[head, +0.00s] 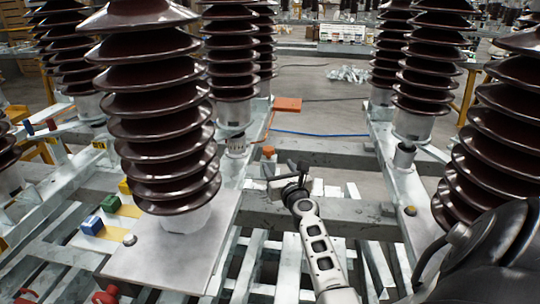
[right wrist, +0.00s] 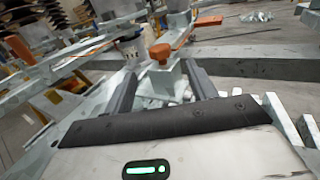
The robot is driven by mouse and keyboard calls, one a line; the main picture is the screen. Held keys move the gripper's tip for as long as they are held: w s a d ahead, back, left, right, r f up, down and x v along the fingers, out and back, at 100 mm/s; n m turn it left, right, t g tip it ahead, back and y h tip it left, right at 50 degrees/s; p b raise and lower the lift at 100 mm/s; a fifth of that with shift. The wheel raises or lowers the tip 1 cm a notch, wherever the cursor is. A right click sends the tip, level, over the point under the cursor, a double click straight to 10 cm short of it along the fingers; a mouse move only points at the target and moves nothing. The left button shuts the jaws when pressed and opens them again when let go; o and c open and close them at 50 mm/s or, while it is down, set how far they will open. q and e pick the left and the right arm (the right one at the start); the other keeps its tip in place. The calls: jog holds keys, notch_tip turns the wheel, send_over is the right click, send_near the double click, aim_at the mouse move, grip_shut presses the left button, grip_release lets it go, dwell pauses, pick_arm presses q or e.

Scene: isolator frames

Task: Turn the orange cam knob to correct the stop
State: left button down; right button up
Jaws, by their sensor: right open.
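The orange cam knob (head: 268,151) sits on a grey metal post on the steel frame, just beyond my right gripper in the head view. In the right wrist view the orange knob (right wrist: 160,53) stands upright on its post, ahead of and between my two fingers. My right gripper (head: 272,181) is small and partly hidden by its own wrist in the head view. In the right wrist view the right gripper (right wrist: 160,78) is open with nothing between its fingers, apart from the knob. My left gripper is not in view.
Tall brown ribbed insulators (head: 160,110) stand on both sides. An orange plate (head: 288,104) lies beyond the knob. A blue cable (head: 320,134) runs across the floor. Blue (head: 92,225), green (head: 111,203) and yellow (head: 125,187) blocks sit at left. Steel beams cross below my arm.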

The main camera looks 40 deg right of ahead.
aim_at(270, 153)
jog(key=b+x, duration=0.3)
jog(key=x, duration=0.5)
jog(key=shift+f, duration=0.15)
jog(key=shift+w+d+b, duration=0.2)
jog(key=shift+w+b, duration=0.15)
jog(key=shift+w, duration=0.15)
jog(key=c, duration=1)
